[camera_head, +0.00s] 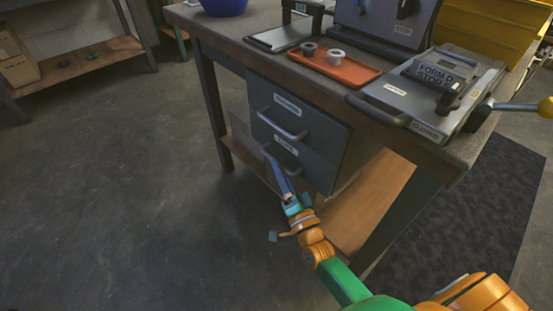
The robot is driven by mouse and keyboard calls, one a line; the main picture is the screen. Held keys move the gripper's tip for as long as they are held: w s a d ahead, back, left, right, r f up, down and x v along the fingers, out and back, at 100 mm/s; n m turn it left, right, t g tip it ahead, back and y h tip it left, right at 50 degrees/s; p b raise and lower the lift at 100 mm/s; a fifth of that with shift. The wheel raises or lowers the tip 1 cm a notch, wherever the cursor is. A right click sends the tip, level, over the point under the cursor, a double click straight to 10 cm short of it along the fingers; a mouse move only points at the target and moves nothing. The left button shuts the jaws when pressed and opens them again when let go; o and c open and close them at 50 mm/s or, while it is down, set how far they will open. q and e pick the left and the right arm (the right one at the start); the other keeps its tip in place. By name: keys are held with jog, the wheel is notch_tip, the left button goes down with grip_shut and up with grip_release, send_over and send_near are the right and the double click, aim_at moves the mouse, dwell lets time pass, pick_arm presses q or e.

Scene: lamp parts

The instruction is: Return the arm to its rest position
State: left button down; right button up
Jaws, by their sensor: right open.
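My right arm, green and orange, reaches in from the lower right. Its right gripper (284,206) is in front of the workbench's drawers, close to the lower drawer (303,171). The gripper is open, with nothing visible between its fingers. A blue-grey finger-like part beside it points up towards the lower drawer handle (283,150); I cannot tell whether they touch. Both drawers look shut, with the upper drawer handle (284,131) just above. My left gripper is not in view.
The workbench (262,44) holds an orange tray (352,72) with two ring-shaped parts, a flat grey press (425,97) with a knobbed lever, and a blue bowl (224,5). A lower wooden shelf (372,200) is beside my arm. The floor at left is clear.

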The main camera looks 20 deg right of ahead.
jog(key=shift+v, duration=1.9)
jog(key=shift+r, duration=0.1)
